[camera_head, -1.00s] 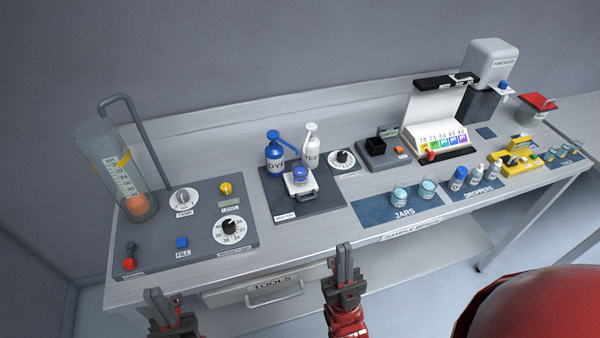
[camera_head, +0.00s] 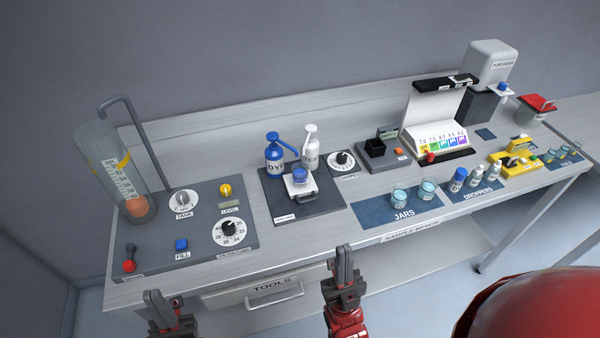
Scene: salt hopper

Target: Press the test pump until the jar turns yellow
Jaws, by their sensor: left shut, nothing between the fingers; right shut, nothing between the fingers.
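The white test pump (camera_head: 311,148) stands at the back of a dark pad (camera_head: 318,211), next to the blue dye pump (camera_head: 274,155). A small jar (camera_head: 300,178) with blue in its upper part sits on a white stand in front of the pumps. Nothing yellow shows in it. My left gripper (camera_head: 158,300) is shut and empty at the lower left, below the bench's front edge. My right gripper (camera_head: 344,260) is shut and empty in front of the bench, below the pad and apart from both pumps.
A tank panel with knobs (camera_head: 182,201) fills the left of the bench. Glass jars (camera_head: 399,196) stand on the blue JARS mat (camera_head: 375,213), with dropper bottles (camera_head: 458,179) farther right. A drawer (camera_head: 235,299) is below.

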